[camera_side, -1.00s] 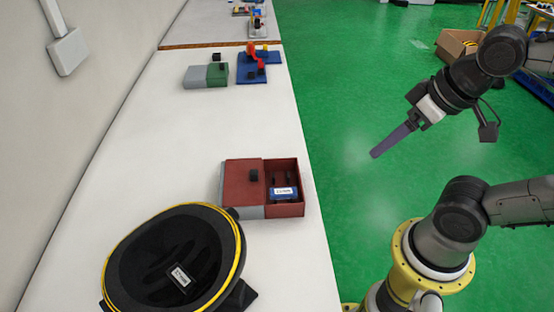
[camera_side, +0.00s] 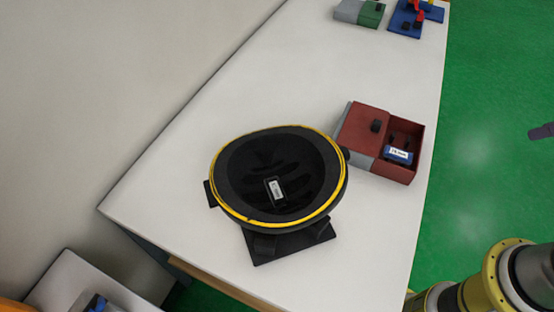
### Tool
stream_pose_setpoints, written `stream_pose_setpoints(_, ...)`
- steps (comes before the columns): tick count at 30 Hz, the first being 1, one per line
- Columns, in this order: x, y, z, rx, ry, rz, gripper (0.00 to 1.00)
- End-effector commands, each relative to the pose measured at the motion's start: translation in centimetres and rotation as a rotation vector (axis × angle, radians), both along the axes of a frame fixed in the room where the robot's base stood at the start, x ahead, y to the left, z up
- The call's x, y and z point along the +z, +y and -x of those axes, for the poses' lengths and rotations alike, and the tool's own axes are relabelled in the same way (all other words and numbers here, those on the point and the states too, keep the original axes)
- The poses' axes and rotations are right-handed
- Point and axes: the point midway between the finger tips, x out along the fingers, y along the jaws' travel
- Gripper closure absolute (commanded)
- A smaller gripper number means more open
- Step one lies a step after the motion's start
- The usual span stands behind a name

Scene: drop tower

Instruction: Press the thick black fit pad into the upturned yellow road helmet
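The upturned helmet (camera_side: 229,204) sits in the middle of the side view on a black stand, its yellow rim round a dark, slotted inside. A small white label (camera_side: 276,189) shows deep inside it. I cannot pick out the thick black fit pad for certain. An open red box (camera_side: 407,173) right of the helmet holds a blue piece (camera_side: 396,157) with a white label and small black parts. Only the dark tip of my gripper (camera_side: 541,131) shows at the right edge, over the green floor, away from box and helmet. Its opening cannot be made out.
The red box has a lid (camera_side: 363,132) with a black knob. A grey and green box (camera_side: 360,12) and a blue tray (camera_side: 408,20) with red parts stand at the far end. The white table (camera_side: 260,75) is clear between them. A lower white surface (camera_side: 90,280) lies at bottom left.

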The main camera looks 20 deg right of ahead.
Motion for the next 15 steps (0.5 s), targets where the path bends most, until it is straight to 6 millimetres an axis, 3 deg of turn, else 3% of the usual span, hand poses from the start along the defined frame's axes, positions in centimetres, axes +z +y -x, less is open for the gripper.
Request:
stream_pose_setpoints(1,1.3,0.1,-1.0,0.007,-0.003,0.0,0.8)
stream_pose_setpoints(4,3.8,0.9,-3.7,0.046,0.01,0.0,0.98)
stream_pose_setpoints(5,4.5,1.4,-4.7,0.064,0.019,0.001,1.0)
stream_pose_setpoints(9,6.7,4.1,-9.5,0.154,0.066,0.005,1.0)
stream_pose_setpoints(15,7.1,10.4,-16.3,0.304,0.151,0.022,1.0)
